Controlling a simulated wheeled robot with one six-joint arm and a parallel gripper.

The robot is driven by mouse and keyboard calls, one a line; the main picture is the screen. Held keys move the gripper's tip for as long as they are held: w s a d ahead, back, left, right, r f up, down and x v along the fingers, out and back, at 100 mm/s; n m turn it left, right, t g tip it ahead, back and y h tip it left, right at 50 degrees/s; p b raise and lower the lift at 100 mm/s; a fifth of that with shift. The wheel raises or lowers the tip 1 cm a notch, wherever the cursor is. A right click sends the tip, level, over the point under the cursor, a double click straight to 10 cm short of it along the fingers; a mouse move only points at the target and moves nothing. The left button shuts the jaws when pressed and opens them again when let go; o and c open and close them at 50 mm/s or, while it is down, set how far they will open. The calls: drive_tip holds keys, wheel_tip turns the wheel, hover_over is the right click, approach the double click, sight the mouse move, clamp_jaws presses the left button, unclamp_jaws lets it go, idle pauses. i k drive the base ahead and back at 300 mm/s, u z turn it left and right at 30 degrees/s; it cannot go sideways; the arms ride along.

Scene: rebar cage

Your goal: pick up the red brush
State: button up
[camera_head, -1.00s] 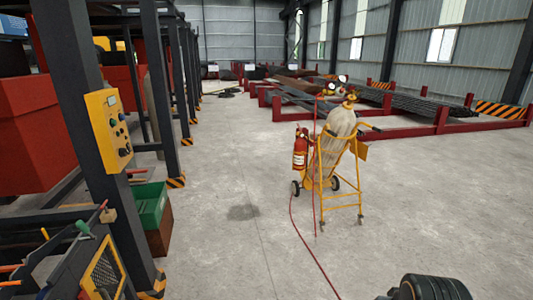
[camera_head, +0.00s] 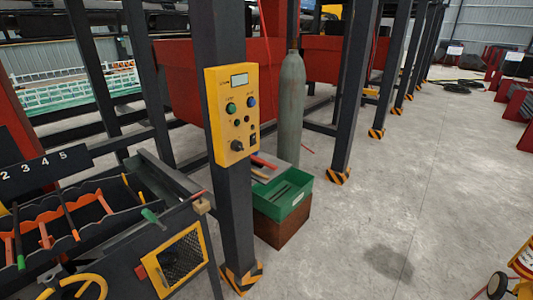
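I cannot make out for certain which thing is the red brush. A small red item (camera_head: 264,161) lies at the back of the green bin (camera_head: 285,208), too small to identify. Several tools with red, orange, green and yellow handles sit in the dark tool rack (camera_head: 120,240) at the lower left; among them are a red-orange one (camera_head: 45,236) and a red one (camera_head: 103,201). My gripper is not in view.
A dark post (camera_head: 232,190) with a yellow control box (camera_head: 232,115) stands between rack and bin. The bin rests on a brown box (camera_head: 283,232). A grey gas cylinder (camera_head: 291,108) stands behind it. The concrete floor (camera_head: 400,190) to the right is open.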

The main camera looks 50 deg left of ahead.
sight(258, 162)
drive_tip(key=u, duration=0.4)
drive_tip(key=i, duration=1.9)
drive_tip(key=u, duration=1.55)
drive_tip(key=i, duration=1.1)
drive_tip(key=u, duration=1.5)
drive_tip(key=i, duration=0.35)
drive_tip(key=u, duration=0.15)
